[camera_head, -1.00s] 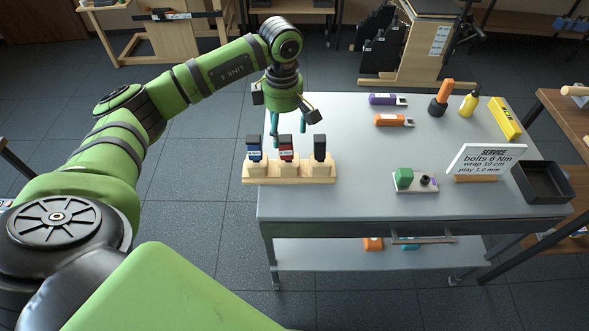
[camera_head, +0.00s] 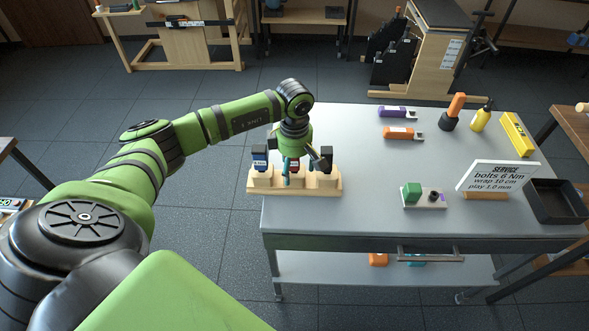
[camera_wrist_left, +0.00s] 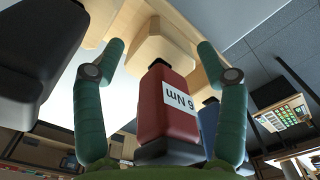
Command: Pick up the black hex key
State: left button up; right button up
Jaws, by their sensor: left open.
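The black hex key appears to be the black-handled tool (camera_head: 326,157) at the right end of a wooden rack (camera_head: 330,187) on the table's left edge in the head view. A blue-handled tool (camera_head: 260,157) stands at the left end and a red one (camera_head: 295,167) in the middle. My left gripper (camera_head: 298,170) is open over the middle of the rack. In the left wrist view the red handle, marked 6 Nm (camera_wrist_left: 174,105), stands between the open fingers (camera_wrist_left: 162,105). The blue handle (camera_wrist_left: 208,125) is partly hidden behind one finger. A dark handle (camera_wrist_left: 40,45) is outside the other finger.
The grey table (camera_head: 370,215) has free room right of the rack. A small block with a green part (camera_head: 412,192), a service sign (camera_head: 495,176), a black tray (camera_head: 556,202), and purple (camera_head: 393,111) and orange (camera_head: 398,133) tools lie further right.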

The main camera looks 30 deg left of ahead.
pick_arm(q)
grip_shut()
jog(key=shift+w+r, duration=0.15)
